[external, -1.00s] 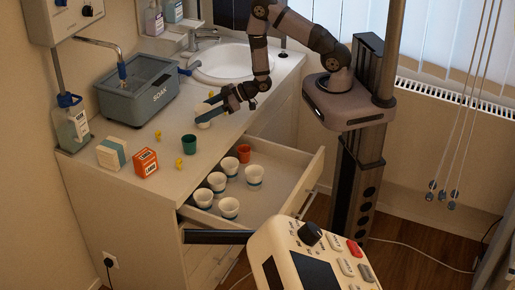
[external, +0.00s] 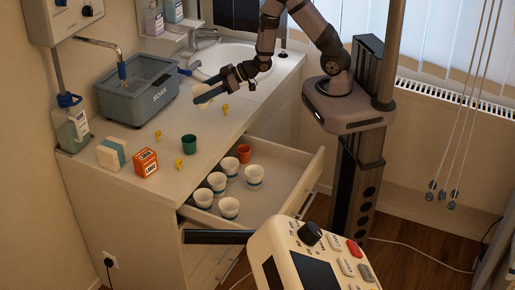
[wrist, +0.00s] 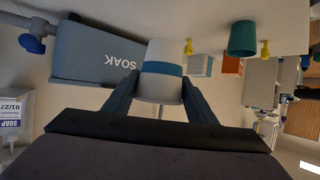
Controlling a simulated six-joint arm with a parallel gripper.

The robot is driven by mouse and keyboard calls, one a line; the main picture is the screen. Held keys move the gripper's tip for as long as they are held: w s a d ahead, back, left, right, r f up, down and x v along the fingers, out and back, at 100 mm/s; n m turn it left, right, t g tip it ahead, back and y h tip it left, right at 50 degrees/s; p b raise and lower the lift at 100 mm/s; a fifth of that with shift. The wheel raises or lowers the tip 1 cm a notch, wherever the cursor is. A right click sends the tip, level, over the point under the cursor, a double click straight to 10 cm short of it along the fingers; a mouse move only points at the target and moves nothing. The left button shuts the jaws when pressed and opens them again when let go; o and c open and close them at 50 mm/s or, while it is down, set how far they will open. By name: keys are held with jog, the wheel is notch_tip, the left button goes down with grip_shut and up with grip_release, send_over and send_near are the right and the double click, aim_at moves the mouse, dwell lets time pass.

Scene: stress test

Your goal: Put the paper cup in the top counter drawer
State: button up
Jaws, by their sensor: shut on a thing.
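My gripper (external: 212,95) is shut on a white paper cup (external: 202,93) with a blue band. In the wrist view the cup (wrist: 161,72) sits between both fingers. It is held tilted above the counter, near the soak basin. The top counter drawer (external: 276,190) is pulled open below and to the right of the gripper.
On the counter are a green cup (external: 189,143), small yellow objects (external: 158,135), an orange box (external: 145,162), a white-and-teal box (external: 111,153) and the grey soak basin (external: 140,92). A sink (external: 225,62) lies behind. A control panel (external: 315,255) stands before the drawer.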

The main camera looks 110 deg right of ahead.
jog(key=shift+r, duration=0.7)
jog(key=shift+a, duration=0.1)
